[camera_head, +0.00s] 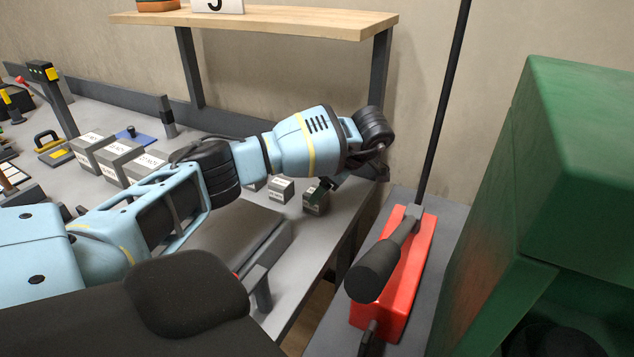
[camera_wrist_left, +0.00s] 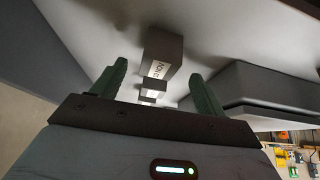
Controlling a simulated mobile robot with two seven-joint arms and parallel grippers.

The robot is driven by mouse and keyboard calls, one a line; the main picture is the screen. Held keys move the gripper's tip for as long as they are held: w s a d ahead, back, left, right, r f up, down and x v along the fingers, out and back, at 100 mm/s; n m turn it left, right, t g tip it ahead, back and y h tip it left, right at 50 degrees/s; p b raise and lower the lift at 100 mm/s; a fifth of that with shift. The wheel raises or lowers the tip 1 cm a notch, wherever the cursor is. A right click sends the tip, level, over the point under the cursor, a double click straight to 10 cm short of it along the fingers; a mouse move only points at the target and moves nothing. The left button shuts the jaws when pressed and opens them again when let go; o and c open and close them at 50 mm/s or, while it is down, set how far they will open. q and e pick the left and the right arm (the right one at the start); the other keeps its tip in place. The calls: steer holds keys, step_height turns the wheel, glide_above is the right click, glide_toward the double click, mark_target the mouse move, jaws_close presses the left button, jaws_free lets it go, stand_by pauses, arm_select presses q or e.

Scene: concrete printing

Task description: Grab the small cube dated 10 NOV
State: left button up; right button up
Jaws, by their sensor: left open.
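Small grey cubes with white labels stand in a row on the grey bench: one (camera_head: 281,190) in the middle and one (camera_head: 315,204) nearest the bench's right edge, partly behind my left gripper (camera_head: 322,188). A further one is mostly hidden by my arm. In the left wrist view, my left gripper (camera_wrist_left: 158,70) is open, with a small cube (camera_wrist_left: 163,48) seen between and beyond its fingers. That cube's label is tilted and seems to read NOV; I cannot read the day surely. Another small cube (camera_wrist_left: 152,87) shows behind it. My right gripper is not in view.
Larger labelled cubes (camera_head: 118,157) stand farther left on the bench. A grey slab-like block (camera_head: 225,240) lies close beside the small cubes. A wooden shelf (camera_head: 270,20) is above the bench. A red machine with a black lever (camera_head: 415,265) and a large green body (camera_head: 575,170) stand right.

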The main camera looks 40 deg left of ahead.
mark_target(318, 209)
arm_select(q)
steer(key=shift+x, duration=2.6)
steer(key=shift+w, duration=0.1)
steer(key=shift+c, duration=0.4)
steer(key=c, duration=1.2)
